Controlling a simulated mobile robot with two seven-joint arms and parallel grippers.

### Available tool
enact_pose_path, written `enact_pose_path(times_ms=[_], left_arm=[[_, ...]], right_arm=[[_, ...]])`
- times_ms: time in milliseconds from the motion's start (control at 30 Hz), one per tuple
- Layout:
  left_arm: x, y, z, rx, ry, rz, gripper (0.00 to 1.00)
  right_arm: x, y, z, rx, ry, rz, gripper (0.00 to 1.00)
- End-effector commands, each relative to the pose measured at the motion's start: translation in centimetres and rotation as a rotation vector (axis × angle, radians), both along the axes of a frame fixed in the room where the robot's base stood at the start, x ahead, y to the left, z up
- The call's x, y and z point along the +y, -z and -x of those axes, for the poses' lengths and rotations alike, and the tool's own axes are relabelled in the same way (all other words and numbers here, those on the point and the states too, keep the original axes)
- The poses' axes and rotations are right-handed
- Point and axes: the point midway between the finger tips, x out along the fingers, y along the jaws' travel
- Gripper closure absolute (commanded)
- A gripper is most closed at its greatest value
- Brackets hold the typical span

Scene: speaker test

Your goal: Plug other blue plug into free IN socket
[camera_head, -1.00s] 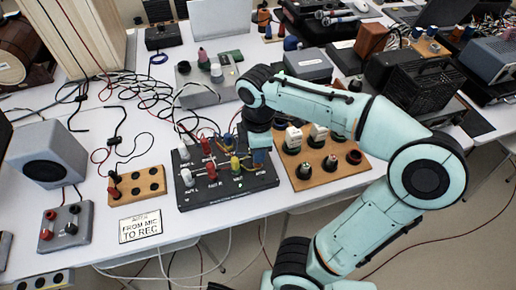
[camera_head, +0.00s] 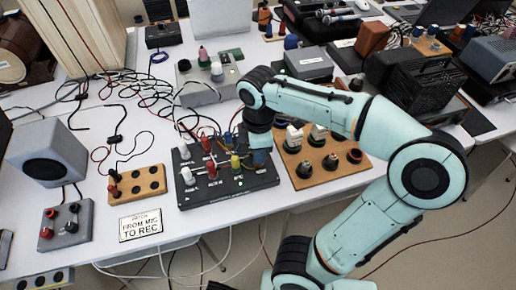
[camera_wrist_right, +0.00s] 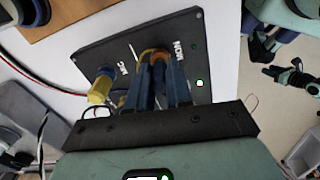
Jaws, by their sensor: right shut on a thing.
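The black patch box (camera_head: 235,184) lies on the white table with white, red, yellow and blue plugs standing in it. One blue plug (camera_head: 228,139) stands near its back edge. My right gripper (camera_head: 262,158) is low over the box's right end, shut on what seems to be the other blue plug, mostly hidden by the fingers. In the right wrist view, the blue fingers (camera_wrist_right: 165,80) reach down to the box beside the MON label, and an orange-brown part shows between them. A yellow plug (camera_wrist_right: 101,87) stands beside them. Whether the held plug is seated in a socket is hidden.
A wooden board with several round sockets (camera_head: 332,188) lies close right of the box. A smaller wooden socket block (camera_head: 137,184) and a sign (camera_head: 140,226) lie to its left. Loose cables (camera_head: 135,90) cover the table behind. A green light (camera_wrist_right: 199,83) is lit on the box.

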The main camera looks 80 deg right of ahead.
Motion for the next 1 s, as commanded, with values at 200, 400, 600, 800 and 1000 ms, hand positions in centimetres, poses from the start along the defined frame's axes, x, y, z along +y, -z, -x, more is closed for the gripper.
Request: enact_pose_path(times_ms=[200,400,600,800,1000], left_arm=[[-0.01,0.37,0.00,0.001,0.000,0.000,0.57],[0.00,0.65,0.00,0.002,0.000,0.000,0.57],[0.00,0.77,-0.01,0.002,0.000,0.000,0.57],[0.00,0.75,-0.01,0.002,0.000,0.000,0.57],[0.11,0.73,-0.20,-0.003,-0.002,-0.002,0.57]], right_arm=[[0.00,0.48,0.02,0.001,0.000,-0.001,1.00],[0.02,0.86,0.04,0.001,0.000,-0.001,1.00],[0.02,1.04,0.04,0.001,0.000,-0.001,0.61],[0.01,1.00,0.03,0.001,0.000,-0.001,0.51],[0.01,0.99,0.01,0.001,0.000,-0.001,0.51]])
